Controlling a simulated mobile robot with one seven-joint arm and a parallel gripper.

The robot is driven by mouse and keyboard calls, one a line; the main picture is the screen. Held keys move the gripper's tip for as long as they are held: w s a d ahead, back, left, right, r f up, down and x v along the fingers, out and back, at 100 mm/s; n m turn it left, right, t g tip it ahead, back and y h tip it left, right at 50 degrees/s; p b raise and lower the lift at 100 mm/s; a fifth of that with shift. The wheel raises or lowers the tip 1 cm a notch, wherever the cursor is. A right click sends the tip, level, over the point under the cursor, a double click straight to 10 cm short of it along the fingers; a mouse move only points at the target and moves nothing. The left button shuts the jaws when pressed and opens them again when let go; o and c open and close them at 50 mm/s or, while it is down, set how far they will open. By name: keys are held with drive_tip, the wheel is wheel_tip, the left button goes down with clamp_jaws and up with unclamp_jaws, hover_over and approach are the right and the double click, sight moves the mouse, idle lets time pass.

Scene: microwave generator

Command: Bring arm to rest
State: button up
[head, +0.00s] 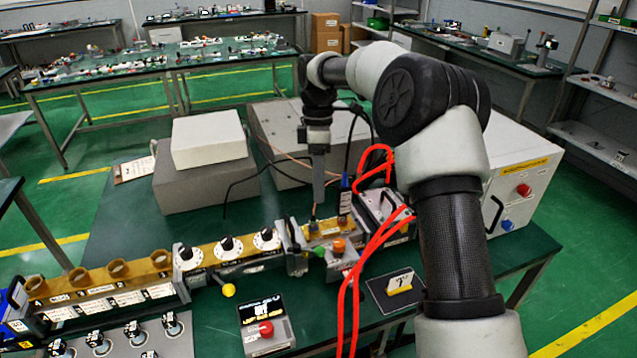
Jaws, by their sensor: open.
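My arm rises from the lower right of the head view and bends over the table. My gripper (318,195) points down above the right part of the waveguide assembly, near a brass-coloured section (325,228). The fingers look narrow from this side, and the gap between them is hard to make out. I see nothing held between them. Whether the tips touch the brass section cannot be told. A dark cable hangs beside the gripper.
The green table (110,225) carries the waveguide row with black-and-white dials (227,245), grey boxes (208,140) behind, a box with a red button (267,332) in front, and red cables (352,270) at right. A white cabinet (520,190) stands right.

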drive_tip(key=s+d+r+m+t+p, duration=0.1)
drive_tip(key=s+d+r+m+t, duration=0.1)
drive_tip(key=s+r+m, duration=0.35)
drive_tip(key=s+d+r+m+t, duration=0.2)
drive_tip(key=s+d+r, duration=0.1)
drive_tip(key=s+r, duration=0.5)
drive_tip(key=s+d+m+t, duration=0.2)
drive_tip(key=s+m, duration=0.3)
drive_tip(key=s, duration=0.4)
drive_tip(key=s+d+r+m+t+p, duration=0.1)
drive_tip(key=s+d+m, duration=0.1)
drive_tip(key=s+m, duration=0.3)
drive_tip(key=s, duration=0.4)
drive_tip(key=shift+d+t, duration=0.4)
